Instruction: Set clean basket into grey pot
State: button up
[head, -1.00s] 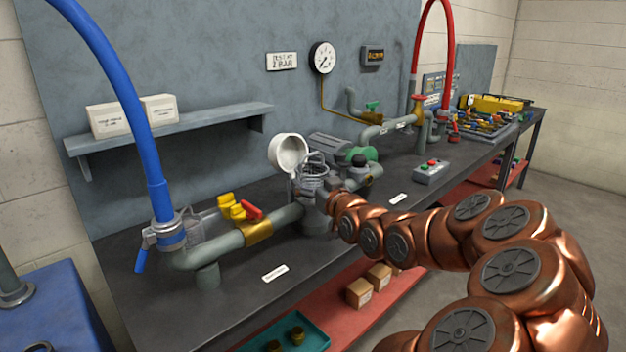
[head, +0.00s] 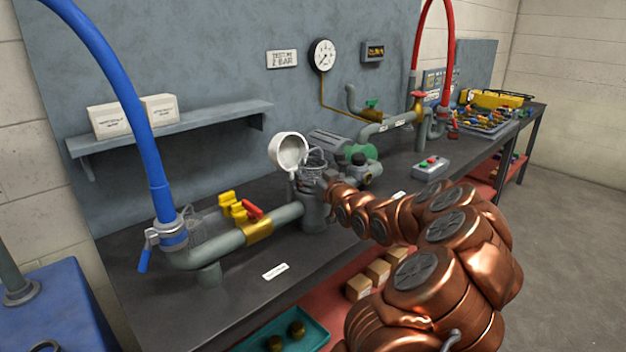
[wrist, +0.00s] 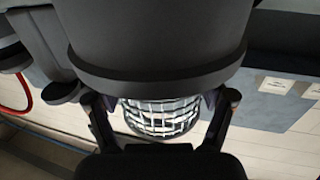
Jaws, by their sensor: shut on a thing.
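The clean basket (head: 314,160) is a small bright wire basket at the top of the grey pot in the head view. The grey pot (head: 313,207) is the upright body set in the pipe line on the bench. The basket's upper part shows above the pot's mouth; I cannot tell whether its lower end is inside. My gripper (head: 328,180) is beside it, small and partly hidden. In the wrist view my gripper (wrist: 160,100) is shut on the basket (wrist: 160,118), a finger on each side.
A white round cup-like part (head: 289,152) stands tilted just left of the basket. A grey pipe with yellow and red handles (head: 240,208) runs left to the blue hose (head: 150,150). Another wire mesh piece (head: 204,228) lies behind it. A button box (head: 431,166) stands right.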

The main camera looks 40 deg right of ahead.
jog(key=shift+f, duration=0.85)
jog(key=shift+f+b, duration=0.3)
jog(key=shift+f, duration=0.1)
jog(key=shift+f, duration=0.25)
jog(key=o, duration=1.1)
jog(key=shift+f, duration=0.1)
jog(key=shift+o, duration=0.2)
